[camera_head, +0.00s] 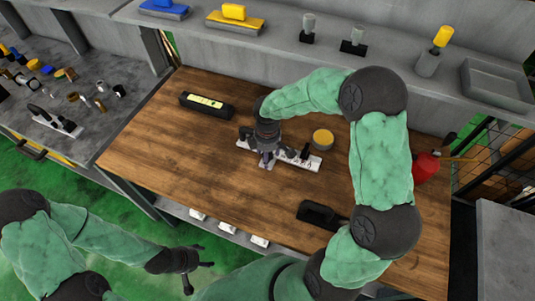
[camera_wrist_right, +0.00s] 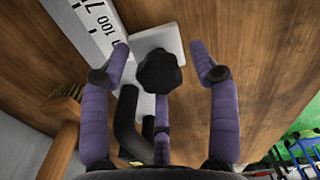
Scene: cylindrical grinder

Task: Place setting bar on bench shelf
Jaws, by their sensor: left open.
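The setting bar (camera_head: 300,161), a white strip with dark printed marks and black fittings, lies on the wooden bench (camera_head: 160,142). My right gripper (camera_head: 267,158) is over its left part. In the right wrist view, the fingers of my right gripper (camera_wrist_right: 160,62) stand apart on either side of a black knob (camera_wrist_right: 158,74) on the bar's white plate (camera_wrist_right: 170,40); I see no clear grip. My left gripper (camera_head: 190,279) is open and empty, low in front of the bench. A grey shelf (camera_head: 285,42) runs along the back of the bench.
A yellow-topped round tin (camera_head: 322,138) stands just behind the bar. A black case (camera_head: 206,104) lies at the back left and a black-handled tool (camera_head: 320,214) at the front right. The shelf holds brushes and small blocks. White pieces (camera_head: 228,226) sit below the bench's front edge.

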